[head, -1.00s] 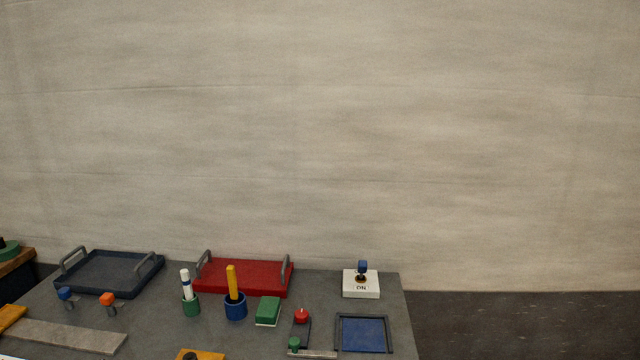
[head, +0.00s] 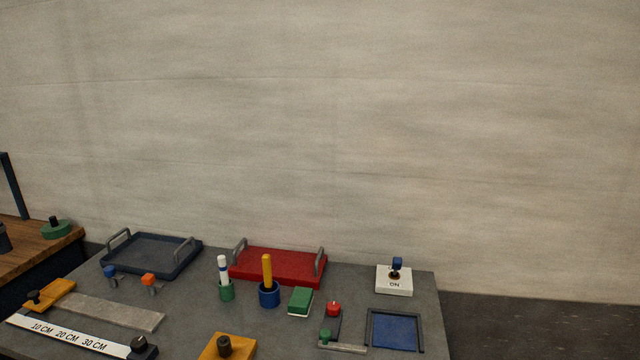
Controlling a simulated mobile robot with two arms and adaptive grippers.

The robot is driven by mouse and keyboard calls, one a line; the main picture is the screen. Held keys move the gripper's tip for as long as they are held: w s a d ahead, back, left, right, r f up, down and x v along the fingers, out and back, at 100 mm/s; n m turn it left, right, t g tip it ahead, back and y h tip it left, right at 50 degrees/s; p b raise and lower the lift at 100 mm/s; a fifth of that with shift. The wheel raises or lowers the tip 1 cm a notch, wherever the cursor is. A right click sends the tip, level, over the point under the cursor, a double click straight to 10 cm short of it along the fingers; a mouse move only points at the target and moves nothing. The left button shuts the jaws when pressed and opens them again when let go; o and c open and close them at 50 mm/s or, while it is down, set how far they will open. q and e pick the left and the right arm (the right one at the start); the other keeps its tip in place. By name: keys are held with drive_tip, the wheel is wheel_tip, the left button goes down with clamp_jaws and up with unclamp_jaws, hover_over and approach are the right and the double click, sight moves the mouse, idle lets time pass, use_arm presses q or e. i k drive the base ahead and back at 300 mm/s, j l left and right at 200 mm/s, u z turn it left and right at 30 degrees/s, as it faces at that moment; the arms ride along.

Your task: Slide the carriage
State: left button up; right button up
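A white scale strip (head: 70,335) marked 10 CM, 20 CM and 30 CM lies at the lower left of the grey table. A small black block with a knob (head: 143,347) sits at its right end, near the 30 CM mark; it looks like the carriage, but I cannot be sure. Its lower part is cut off by the picture edge. A yellow block with a black knob (head: 48,295) is at the far left, beside a bare grey strip (head: 112,311). Another yellow block with a black knob (head: 228,347) is at the bottom edge. Neither gripper is in view.
Behind stand a dark blue tray (head: 152,255), a red tray (head: 278,266), green (head: 227,293) and blue (head: 269,296) cups holding sticks, a green-topped block (head: 301,301), a white switch box (head: 394,281) and a blue framed pad (head: 394,332). A wooden table (head: 30,248) adjoins at left.

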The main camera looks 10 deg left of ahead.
sight(39, 301)
drive_tip(key=j+u, duration=0.1)
drive_tip(key=u, duration=1.55)
